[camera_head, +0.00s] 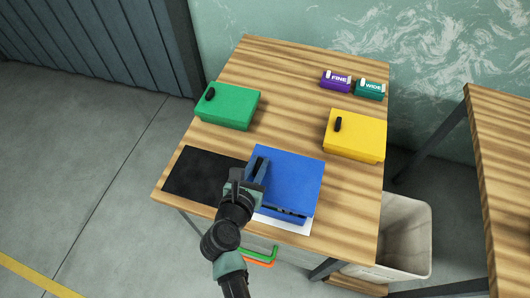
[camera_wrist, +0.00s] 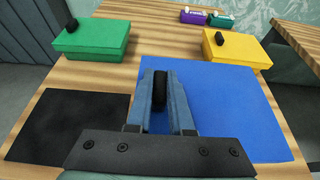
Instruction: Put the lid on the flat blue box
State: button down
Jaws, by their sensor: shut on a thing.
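The flat blue lid (camera_head: 292,176) is over the flat blue box (camera_head: 282,217) on the table. My gripper (camera_head: 258,170) is shut on the lid's black handle (camera_wrist: 159,90), near the lid's left edge. In the wrist view the lid (camera_wrist: 225,105) spreads to the right of my fingers (camera_wrist: 160,98). In the head view a dark gap with something in it shows between the lid's front edge and the box's front wall. The lid hides most of the box, and I cannot tell whether any edge rests on it.
A black mat (camera_head: 203,174) lies bare left of the box, and white paper (camera_head: 286,225) shows under its front. Closed green (camera_head: 229,107) and yellow (camera_head: 356,136) boxes stand behind. Small purple FINE (camera_head: 336,82) and teal WIDE (camera_head: 369,91) blocks are at the back. A bin (camera_head: 405,236) stands right.

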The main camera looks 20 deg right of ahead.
jog(key=shift+s+a, duration=0.15)
jog(key=shift+s, duration=0.05)
jog(key=shift+w+f, duration=0.1)
jog(key=shift+w, duration=0.2)
jog(key=shift+s, duration=0.1)
jog(key=shift+f+b, duration=2.45)
jog(key=shift+f, duration=0.7)
jog(key=shift+f, duration=0.3)
jog(key=c, duration=0.7)
grip_release()
jog(key=shift+c, duration=0.2)
